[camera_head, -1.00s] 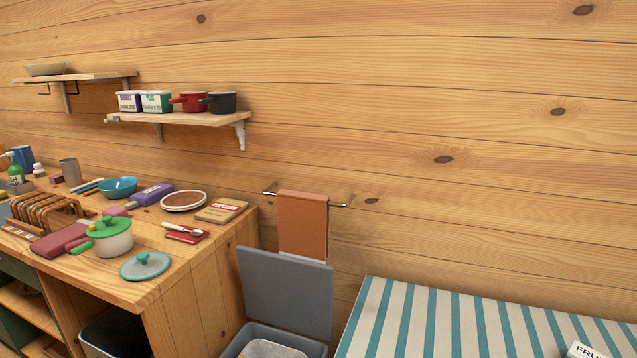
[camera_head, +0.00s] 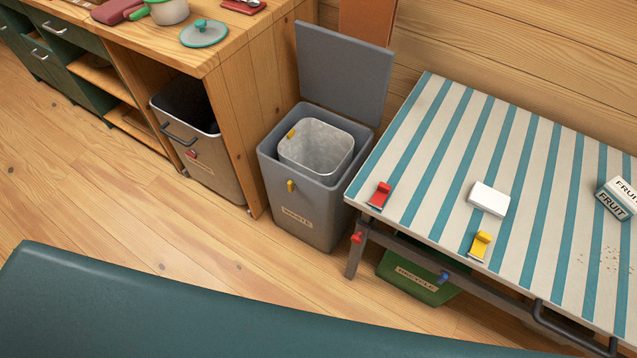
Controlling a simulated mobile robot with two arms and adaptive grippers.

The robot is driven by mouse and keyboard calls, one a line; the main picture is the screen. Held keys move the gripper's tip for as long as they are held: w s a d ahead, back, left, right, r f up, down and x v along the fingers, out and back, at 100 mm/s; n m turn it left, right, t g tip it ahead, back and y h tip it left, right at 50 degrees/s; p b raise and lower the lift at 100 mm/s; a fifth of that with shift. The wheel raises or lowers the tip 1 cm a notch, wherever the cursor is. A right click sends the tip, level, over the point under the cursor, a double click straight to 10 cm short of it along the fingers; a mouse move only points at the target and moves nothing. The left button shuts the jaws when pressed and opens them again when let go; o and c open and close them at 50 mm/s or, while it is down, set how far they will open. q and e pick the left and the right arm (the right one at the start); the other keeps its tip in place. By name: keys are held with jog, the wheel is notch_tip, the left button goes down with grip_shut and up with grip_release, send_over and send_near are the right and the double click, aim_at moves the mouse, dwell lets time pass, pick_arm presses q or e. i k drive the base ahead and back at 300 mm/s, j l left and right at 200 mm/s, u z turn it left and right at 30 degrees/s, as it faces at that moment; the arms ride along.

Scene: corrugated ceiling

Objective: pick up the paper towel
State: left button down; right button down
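A small white block-like item (camera_head: 489,198) lies on the striped table (camera_head: 440,150); it may be a folded paper towel, but I cannot tell for sure. No paper towel roll is in view. Neither of my grippers shows in the head view.
Fruit boxes (camera_head: 615,199) and crumbs are at the right. A grey waste bin (camera_head: 310,215) stands open left of the table. A green recycle bin (camera_head: 418,279) is under it.

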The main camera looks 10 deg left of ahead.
aim_at(491, 201)
jog(key=z, duration=1.3)
